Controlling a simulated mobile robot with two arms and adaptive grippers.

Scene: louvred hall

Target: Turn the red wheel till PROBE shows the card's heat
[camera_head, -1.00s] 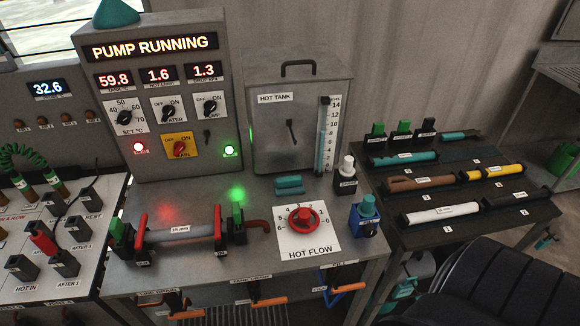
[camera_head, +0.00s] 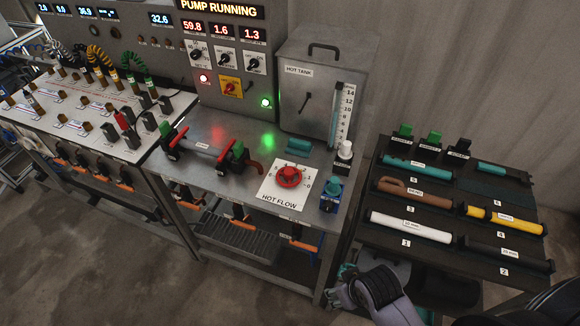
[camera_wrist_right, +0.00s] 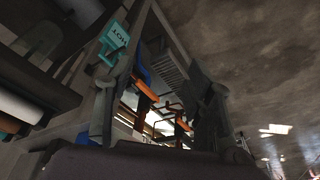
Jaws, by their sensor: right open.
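The red wheel (camera_head: 289,176) sits on the white HOT FLOW plate (camera_head: 272,198) at the bench's front right. Nothing touches it; its exact setting is too small to read. A blue display (camera_head: 160,19) reads 32.6, but its label is too small to read, so I cannot tell whether it is PROBE. No heat card can be read. My right gripper (camera_head: 341,290) is open, low in front of the gap between the bench and the dark rack, well below the wheel. In the right wrist view its fingers (camera_wrist_right: 160,112) show dark. My left gripper is out of view.
The HOT TANK (camera_head: 318,90) stands behind the wheel. The dark rack (camera_head: 395,245) holds several tubes. Orange-handled levers (camera_head: 303,246) jut out under the bench. Open floor lies front left.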

